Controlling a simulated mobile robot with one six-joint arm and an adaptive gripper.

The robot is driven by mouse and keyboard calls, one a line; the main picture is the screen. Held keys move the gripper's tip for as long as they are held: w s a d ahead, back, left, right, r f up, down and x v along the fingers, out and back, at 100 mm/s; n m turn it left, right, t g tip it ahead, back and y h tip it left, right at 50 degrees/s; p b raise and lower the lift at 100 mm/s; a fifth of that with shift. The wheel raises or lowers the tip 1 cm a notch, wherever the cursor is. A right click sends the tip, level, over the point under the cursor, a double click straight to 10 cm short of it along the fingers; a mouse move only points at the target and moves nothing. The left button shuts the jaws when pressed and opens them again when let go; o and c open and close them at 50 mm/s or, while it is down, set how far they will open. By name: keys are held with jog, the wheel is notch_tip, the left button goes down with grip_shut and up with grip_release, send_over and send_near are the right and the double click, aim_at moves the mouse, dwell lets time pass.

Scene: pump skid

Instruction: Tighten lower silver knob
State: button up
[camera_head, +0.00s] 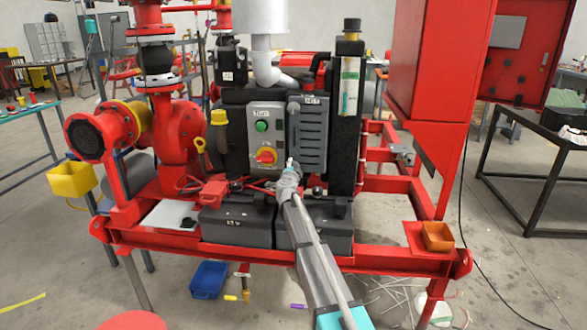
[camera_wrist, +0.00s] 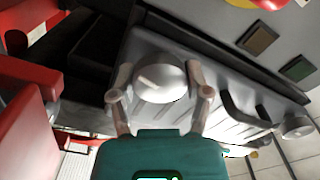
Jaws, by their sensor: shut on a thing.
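A round silver knob (camera_wrist: 160,82) with a pale raised bar on its face shows in the middle of the wrist view. My gripper (camera_wrist: 160,76) is shut on it, with one finger against each side. In the head view my gripper (camera_head: 289,174) is at the front of the grey engine block, just above the black batteries. It hides the held knob there. Another silver round part (camera_wrist: 296,125) shows at the right of the wrist view, apart from my fingers.
A grey control box (camera_head: 266,138) with a green button and a red-yellow switch stands just left above my gripper. Two black batteries (camera_head: 232,222) sit below on the red skid frame. A dark curved handle (camera_wrist: 243,112) lies right of my fingers in the wrist view.

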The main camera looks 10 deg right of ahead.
jog(key=shift+n, duration=1.1)
jog(key=o, duration=1.2)
jog(key=shift+s, duration=0.1)
jog(key=v, duration=1.1)
jog(key=shift+s+a+f, duration=0.1)
jog(key=shift+s+a, duration=0.05)
jog(key=shift+s, duration=0.2)
jog(key=shift+s, duration=0.1)
